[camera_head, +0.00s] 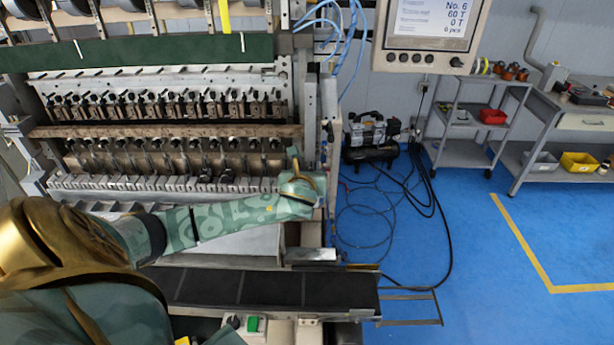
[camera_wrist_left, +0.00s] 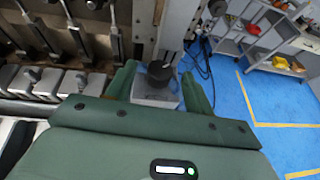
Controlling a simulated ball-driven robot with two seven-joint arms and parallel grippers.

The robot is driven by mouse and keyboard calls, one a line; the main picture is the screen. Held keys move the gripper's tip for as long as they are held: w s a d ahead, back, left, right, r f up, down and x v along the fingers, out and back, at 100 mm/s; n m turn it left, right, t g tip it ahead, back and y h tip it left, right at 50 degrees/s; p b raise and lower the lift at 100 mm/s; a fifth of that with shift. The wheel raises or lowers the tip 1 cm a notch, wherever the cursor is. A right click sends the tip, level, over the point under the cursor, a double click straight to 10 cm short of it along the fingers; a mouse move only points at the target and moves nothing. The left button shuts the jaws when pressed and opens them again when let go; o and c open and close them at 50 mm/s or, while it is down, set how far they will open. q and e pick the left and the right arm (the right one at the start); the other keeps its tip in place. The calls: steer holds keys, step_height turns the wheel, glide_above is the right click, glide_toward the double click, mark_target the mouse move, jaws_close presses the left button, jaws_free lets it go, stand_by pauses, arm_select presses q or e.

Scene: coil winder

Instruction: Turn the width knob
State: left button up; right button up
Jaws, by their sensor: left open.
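A dark round knob (camera_wrist_left: 160,72) sits on a light grey block (camera_wrist_left: 155,94) of the coil winder, in the left wrist view. It looks like the width knob, though no label is readable. My left gripper (camera_wrist_left: 157,82) is open, with one green finger on each side of the knob. I cannot tell whether either finger touches it. In the head view my left gripper (camera_head: 300,180) is at the right end of the machine, and I cannot make out the knob there. My right gripper is not in view.
Rows of metal clamps (camera_head: 170,105) fill the machine left of my gripper. A dark belt tray (camera_head: 270,288) lies below my forearm. A display panel (camera_head: 430,30) hangs at upper right. A compressor (camera_head: 370,138) and hoses stand on the blue floor, which is clear farther right.

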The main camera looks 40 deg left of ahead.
arm_select(q)
steer(key=shift+w+a+f, duration=0.2)
steer(key=shift+w+a, duration=0.05)
steer(key=shift+w, duration=0.2)
steer(key=shift+c, duration=0.2)
